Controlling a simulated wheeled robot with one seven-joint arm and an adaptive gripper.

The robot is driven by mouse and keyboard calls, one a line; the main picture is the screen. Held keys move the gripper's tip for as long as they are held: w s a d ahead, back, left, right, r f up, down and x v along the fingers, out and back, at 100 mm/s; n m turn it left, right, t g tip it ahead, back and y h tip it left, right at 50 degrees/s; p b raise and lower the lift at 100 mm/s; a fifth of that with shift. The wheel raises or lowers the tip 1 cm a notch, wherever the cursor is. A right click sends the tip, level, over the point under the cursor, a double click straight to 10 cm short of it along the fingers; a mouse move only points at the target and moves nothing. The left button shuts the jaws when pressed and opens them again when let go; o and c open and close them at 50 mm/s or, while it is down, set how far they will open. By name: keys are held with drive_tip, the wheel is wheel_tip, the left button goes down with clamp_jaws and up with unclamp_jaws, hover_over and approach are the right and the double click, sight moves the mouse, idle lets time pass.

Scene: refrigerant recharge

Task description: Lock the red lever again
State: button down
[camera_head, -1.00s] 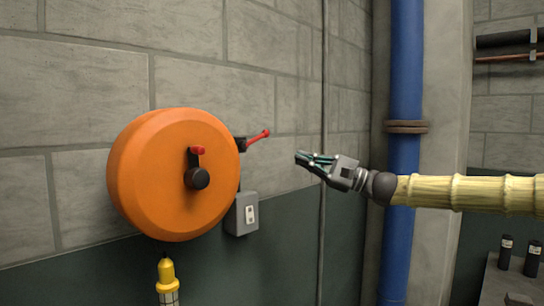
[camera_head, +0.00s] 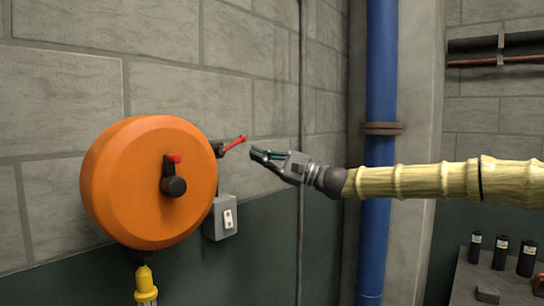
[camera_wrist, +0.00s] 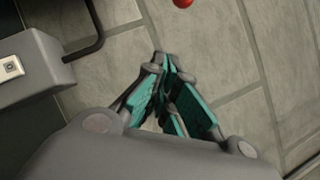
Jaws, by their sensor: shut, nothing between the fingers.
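The red lever (camera_head: 235,143) sticks out to the upper right from a dark mount (camera_head: 218,149) on the right side of the orange round housing (camera_head: 150,185). In the wrist view only its red round tip (camera_wrist: 182,3) shows at the top edge. My gripper (camera_head: 254,154) is shut and empty, just right of and slightly below the lever's tip, apart from it. In the wrist view its teal-padded fingers (camera_wrist: 166,62) come together, pointing up towards the wall. A second small red piece (camera_head: 174,158) sits on the black crank with its dark knob (camera_head: 173,187) on the housing's front.
A grey switch box (camera_head: 221,218) is on the wall below the lever; it also shows in the wrist view (camera_wrist: 40,65). A thin vertical conduit (camera_head: 301,120) and a blue pipe (camera_head: 379,90) stand behind my arm. Several dark canisters (camera_head: 501,252) stand on a bench at lower right.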

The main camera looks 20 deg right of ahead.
sight(233, 145)
drive_tip(key=s+a+r+p, duration=0.2)
drive_tip(key=a+p, duration=0.1)
drive_tip(key=shift+r, duration=0.3)
drive_tip(key=shift+d, duration=0.15)
idle(0.3)
drive_tip(key=shift+a, duration=0.2)
